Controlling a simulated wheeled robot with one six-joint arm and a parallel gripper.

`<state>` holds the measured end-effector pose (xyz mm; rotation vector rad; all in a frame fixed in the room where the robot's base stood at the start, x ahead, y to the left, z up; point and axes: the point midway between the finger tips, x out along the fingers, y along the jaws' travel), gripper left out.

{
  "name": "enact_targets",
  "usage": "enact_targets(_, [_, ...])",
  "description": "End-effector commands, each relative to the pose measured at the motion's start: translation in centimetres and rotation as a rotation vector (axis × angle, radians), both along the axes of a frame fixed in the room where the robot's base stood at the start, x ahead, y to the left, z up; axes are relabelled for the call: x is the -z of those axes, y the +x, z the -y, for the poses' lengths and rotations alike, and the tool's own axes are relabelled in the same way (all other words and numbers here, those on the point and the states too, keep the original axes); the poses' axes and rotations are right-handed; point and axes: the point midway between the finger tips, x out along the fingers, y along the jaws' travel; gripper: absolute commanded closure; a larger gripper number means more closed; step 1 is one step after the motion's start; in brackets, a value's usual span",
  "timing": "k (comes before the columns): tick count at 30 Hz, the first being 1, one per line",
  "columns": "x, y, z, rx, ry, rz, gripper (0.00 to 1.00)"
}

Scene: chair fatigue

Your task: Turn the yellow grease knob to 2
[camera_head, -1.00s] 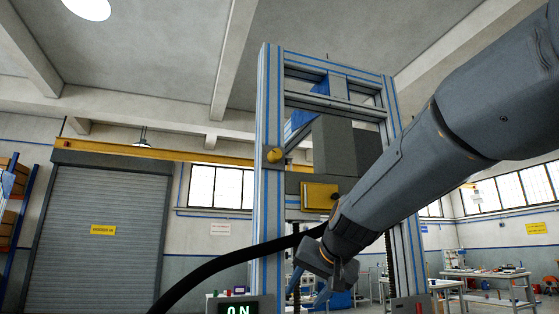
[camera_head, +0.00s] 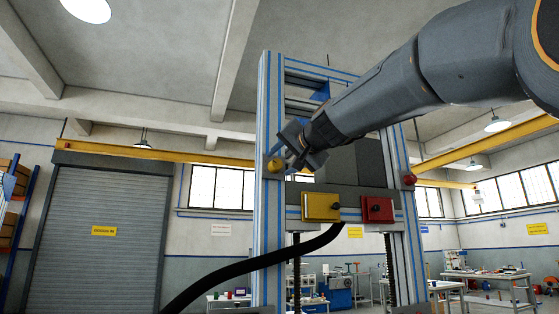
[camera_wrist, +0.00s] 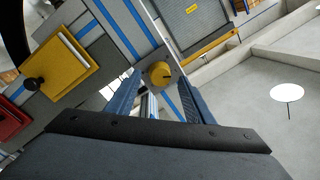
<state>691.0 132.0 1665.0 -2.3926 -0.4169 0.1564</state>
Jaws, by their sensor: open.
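The yellow grease knob (camera_head: 274,165) sits on a grey plate on the left upright of the blue-striped frame. In the wrist view the knob (camera_wrist: 158,75) is round, with a short dark mark on its face, and shows between the fingertips. My gripper (camera_head: 291,152) is at the left upright, close beside the knob in the head view. In the wrist view its two blue-grey fingers (camera_wrist: 160,86) are apart and empty. I cannot tell whether they touch the knob. The numbers around the knob are too small to read.
A yellow box (camera_head: 320,207) and a red box (camera_head: 378,210), each with a black knob, are on the frame's crossbar. A red knob (camera_head: 409,180) is on the right upright. A black hose (camera_head: 250,264) curves across in front. Work benches (camera_head: 490,277) stand behind at right.

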Motion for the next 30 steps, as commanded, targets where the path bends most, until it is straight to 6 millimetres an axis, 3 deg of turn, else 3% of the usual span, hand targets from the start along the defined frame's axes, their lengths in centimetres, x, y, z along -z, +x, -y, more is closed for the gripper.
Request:
enact_targets(6, [0.0,1.7,-0.6,0.0,0.001,0.0,0.52])
enact_targets(15, [0.0,2.0,-0.7,0.0,0.0,0.0,0.52])
enact_targets(23, [0.0,2.0,-0.7,0.0,0.0,0.0,0.93])
enact_targets(30, [0.0,2.0,-0.7,0.0,0.017,-0.005,0.93])
